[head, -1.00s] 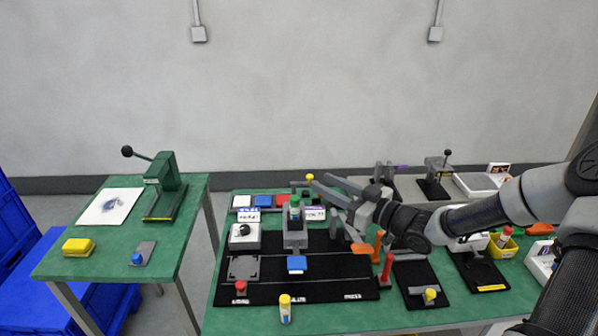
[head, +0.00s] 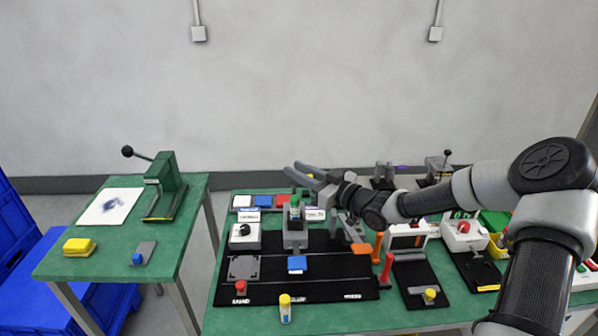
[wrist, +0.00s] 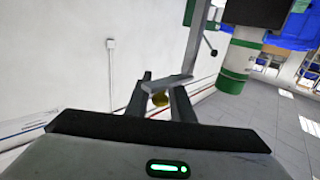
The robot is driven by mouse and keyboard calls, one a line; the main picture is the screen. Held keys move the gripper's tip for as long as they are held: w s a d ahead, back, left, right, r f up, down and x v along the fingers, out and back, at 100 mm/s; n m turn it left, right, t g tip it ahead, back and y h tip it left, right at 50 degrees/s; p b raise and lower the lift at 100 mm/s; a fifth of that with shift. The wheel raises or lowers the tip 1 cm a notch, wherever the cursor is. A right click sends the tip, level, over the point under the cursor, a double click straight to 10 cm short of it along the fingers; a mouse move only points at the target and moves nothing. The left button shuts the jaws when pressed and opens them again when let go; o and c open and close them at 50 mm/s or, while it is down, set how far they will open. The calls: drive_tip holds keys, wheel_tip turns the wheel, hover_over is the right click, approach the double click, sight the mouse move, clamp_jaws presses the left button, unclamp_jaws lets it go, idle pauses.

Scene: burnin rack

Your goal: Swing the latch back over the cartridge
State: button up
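The cartridge, a green-and-white cylinder, stands upright in a grey holder (head: 295,238) on the black mat. Its green top (head: 294,201) shows in the head view, and it is large at upper right in the wrist view (wrist: 240,62). The latch is a grey bar (wrist: 168,82) with a yellow knob (wrist: 160,99), seen in the wrist view off to the left of the cartridge. My gripper (head: 296,171) is above and behind the holder, fingers apart. In the wrist view the knob appears between the fingers (wrist: 160,88); contact is unclear. My gripper mostly hides the latch in the head view.
A white box with a black knob (head: 243,236) stands left of the holder. A second green table (head: 110,240) is at left, across a gap.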

clamp_jaws()
drive_tip(key=shift+f+b, duration=0.1)
drive_tip(key=shift+b, duration=0.2)
drive_tip(key=m+t+h+b, duration=0.1)
drive_tip(key=m+h+b, duration=0.2)
drive_tip(key=h+b, duration=0.1)
drive_tip(key=s+m+t+h+b, duration=0.1)
drive_tip(key=m+t+h+b, duration=0.1)
drive_tip(key=h, duration=0.3)
drive_tip(key=s+d+m+t+h+b, duration=0.1)
drive_tip(key=m+t+h+b, duration=0.1)
drive_tip(key=m+h+b, duration=0.2)
drive_tip(key=shift+s+b, duration=0.1)
drive_tip(key=shift+b, duration=0.7)
drive_tip(key=m+h, duration=0.1)
drive_tip(key=h, duration=0.1)
drive_tip(key=m+h+b, duration=0.1)
drive_tip(key=h, duration=0.1)
drive_tip(key=s+m+h, duration=0.1)
drive_tip(key=m+h, duration=0.1)
drive_tip(key=shift+g+b, duration=0.4)
drive_tip(key=m+g+h, duration=0.2)
drive_tip(key=h, duration=0.1)
drive_tip(key=s+m+g+h+p, duration=0.1)
drive_tip(key=m+g+h, duration=0.1)
drive_tip(key=h, duration=0.1)
drive_tip(key=shift+d+r+m, duration=0.1)
drive_tip(key=shift+r+m, duration=0.1)
drive_tip(key=shift+m, duration=0.2)
drive_tip(key=shift+h, duration=0.4)
